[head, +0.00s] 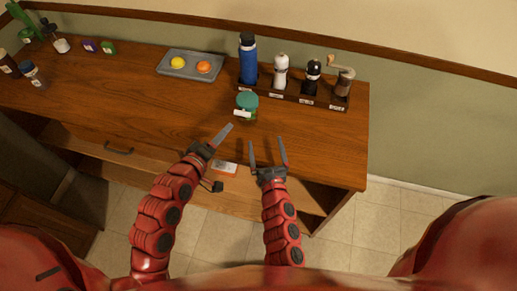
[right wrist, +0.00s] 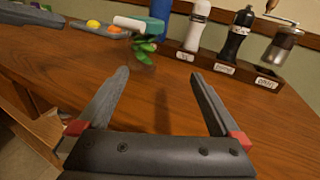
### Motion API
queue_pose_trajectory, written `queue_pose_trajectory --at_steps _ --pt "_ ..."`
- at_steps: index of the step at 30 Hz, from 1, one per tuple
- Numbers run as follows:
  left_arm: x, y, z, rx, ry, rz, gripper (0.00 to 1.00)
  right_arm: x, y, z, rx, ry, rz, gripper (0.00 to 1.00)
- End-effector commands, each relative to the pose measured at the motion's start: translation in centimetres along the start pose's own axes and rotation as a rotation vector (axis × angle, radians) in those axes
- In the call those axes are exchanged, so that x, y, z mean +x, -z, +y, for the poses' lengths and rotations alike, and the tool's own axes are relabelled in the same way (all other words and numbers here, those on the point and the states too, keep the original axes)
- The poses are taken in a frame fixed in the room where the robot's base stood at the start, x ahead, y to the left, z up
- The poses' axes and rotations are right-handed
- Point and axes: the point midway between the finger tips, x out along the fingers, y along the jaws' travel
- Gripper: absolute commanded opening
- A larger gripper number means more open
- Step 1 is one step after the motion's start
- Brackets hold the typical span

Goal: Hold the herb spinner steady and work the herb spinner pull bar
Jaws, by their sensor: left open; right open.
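The herb spinner (head: 246,101) is a small clear jar with a teal lid and green contents, standing on the wooden counter. Its white pull bar (head: 242,113) sticks out on the near side. In the right wrist view the pull bar (right wrist: 143,24) shows at the top, with green herbs (right wrist: 146,46) below it. My left gripper (head: 229,127) is open, just in front and to the left of the spinner, apart from it. My right gripper (head: 266,140) is open and empty, in front and to the right; its fingers (right wrist: 160,72) show nothing between them.
Behind the spinner are a blue bottle (head: 248,62) and a dark rack (head: 310,99) with a white mill, a black mill and a grinder. A grey tray (head: 165,69) holds yellow and orange items. Bottles stand far left. The counter's left middle is clear.

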Motion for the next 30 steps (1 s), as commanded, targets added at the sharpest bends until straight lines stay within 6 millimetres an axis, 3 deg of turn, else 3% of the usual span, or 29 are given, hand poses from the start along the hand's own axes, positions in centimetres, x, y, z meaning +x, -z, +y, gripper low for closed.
queue_pose_trajectory --at_steps 3,8,24,30 --pt "0.0 0.0 0.0 0.000 0.000 0.000 0.50 -1.0 -0.7 1.9 0.056 -0.057 -0.034 1.00" --pt "0.0 0.0 0.0 0.000 0.000 0.000 0.50 -0.2 -1.1 2.6 0.077 -0.074 -0.049 1.00" --pt "0.0 0.0 0.0 0.000 0.000 0.000 0.50 11.0 -1.5 3.1 0.077 -0.068 -0.043 1.00" --pt "0.0 0.0 0.0 0.000 0.000 0.000 0.50 14.0 -1.5 3.3 0.077 -0.068 -0.041 1.00"
